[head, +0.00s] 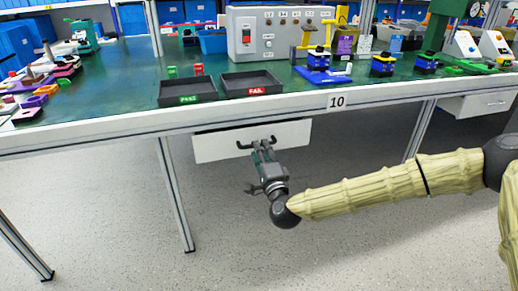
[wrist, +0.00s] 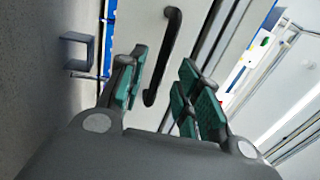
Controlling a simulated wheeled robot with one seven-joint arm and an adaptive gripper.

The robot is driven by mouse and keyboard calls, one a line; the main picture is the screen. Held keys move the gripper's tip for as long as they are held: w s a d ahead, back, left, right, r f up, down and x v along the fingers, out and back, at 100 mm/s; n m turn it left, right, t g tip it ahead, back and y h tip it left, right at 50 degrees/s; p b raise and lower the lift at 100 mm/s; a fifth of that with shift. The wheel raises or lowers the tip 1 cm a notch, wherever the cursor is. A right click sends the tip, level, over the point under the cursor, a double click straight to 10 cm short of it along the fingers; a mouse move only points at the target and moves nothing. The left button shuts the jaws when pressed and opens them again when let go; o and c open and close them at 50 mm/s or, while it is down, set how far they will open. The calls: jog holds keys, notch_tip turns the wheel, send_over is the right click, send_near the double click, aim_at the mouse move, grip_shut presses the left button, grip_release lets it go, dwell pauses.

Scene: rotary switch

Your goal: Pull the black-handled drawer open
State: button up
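The white drawer front (head: 215,147) is under the front edge of the green-topped workbench. Its black handle (head: 242,145) is a horizontal bar in the head view, and my gripper (head: 262,146) is in front of its middle. In the wrist view the handle (wrist: 166,50) runs up and down between and beyond the green-padded fingers of my gripper (wrist: 165,88). The fingers are apart, one on each side of the handle, and I see no grip on it. I cannot tell whether the fingertips reach around the bar.
The bench (head: 300,118) carries a black PASS tray (head: 188,92), a black FAIL tray (head: 252,84) and a grey control box (head: 285,35). Bench legs stand left and right of the drawer. Another white drawer (head: 480,105) is at the right. The floor in front is clear.

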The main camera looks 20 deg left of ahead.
jog(key=shift+b+x, duration=0.3)
jog(key=shift+x, duration=1.45)
grip_shut()
jog(key=shift+s, duration=0.1)
